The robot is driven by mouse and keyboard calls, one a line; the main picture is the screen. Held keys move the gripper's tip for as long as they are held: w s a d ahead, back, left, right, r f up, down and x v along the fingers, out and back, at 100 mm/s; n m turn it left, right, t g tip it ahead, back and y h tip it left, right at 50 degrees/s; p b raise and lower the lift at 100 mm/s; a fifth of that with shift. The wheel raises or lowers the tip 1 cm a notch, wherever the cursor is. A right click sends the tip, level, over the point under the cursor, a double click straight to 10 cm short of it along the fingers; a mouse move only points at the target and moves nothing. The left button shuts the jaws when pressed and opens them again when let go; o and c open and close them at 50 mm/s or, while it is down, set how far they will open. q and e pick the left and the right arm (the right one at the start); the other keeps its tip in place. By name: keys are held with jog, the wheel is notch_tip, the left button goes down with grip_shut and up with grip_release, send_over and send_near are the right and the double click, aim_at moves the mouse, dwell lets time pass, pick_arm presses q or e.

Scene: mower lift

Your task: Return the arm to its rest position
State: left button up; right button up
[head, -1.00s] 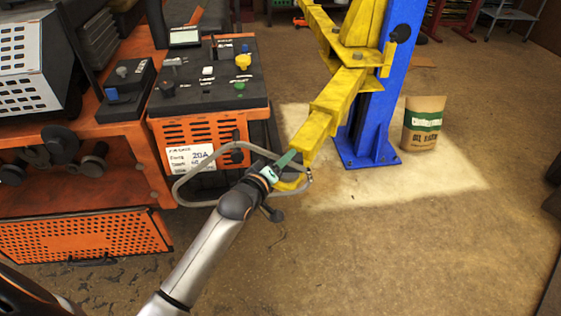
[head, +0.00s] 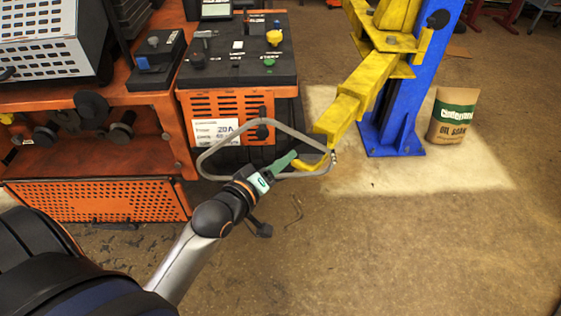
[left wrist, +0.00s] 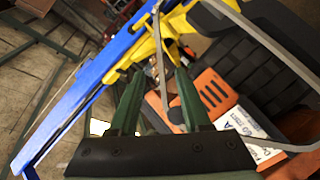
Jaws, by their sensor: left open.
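My left gripper (head: 286,161), with green fingers, is open at the lower right part of a grey wire loop (head: 228,179), near the yellow hook (head: 318,165) at the end of the yellow crane arm (head: 352,97). The loop hangs at the hook. In the left wrist view my left gripper (left wrist: 155,75) has its two fingers apart, and a grey bar of the loop (left wrist: 160,62) shows between and beyond them. I cannot tell whether a finger touches it. My right gripper is not in view.
A blue post (head: 400,100) carries the crane arm. An orange machine with a black control panel (head: 235,60) stands behind the loop, and an orange bench (head: 90,160) is at left. A paper sack (head: 452,116) stands at right.

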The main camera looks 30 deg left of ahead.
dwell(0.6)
pick_arm(q)
jog(key=s+d+f+m+g, duration=0.3)
jog(key=s+f+m, duration=0.3)
jog(key=f, duration=0.5)
jog(key=s+d+f+m+g+h, duration=0.1)
jog(key=s+d+f+m+g, duration=0.1)
jog(key=s+f+m, duration=0.4)
jog(key=s+d+f, duration=0.1)
jog(key=s+f, duration=0.3)
jog(key=f, duration=0.2)
jog(key=shift+s+d+g, duration=0.2)
jog(key=shift+s+g, duration=0.1)
jog(key=shift+g, duration=0.1)
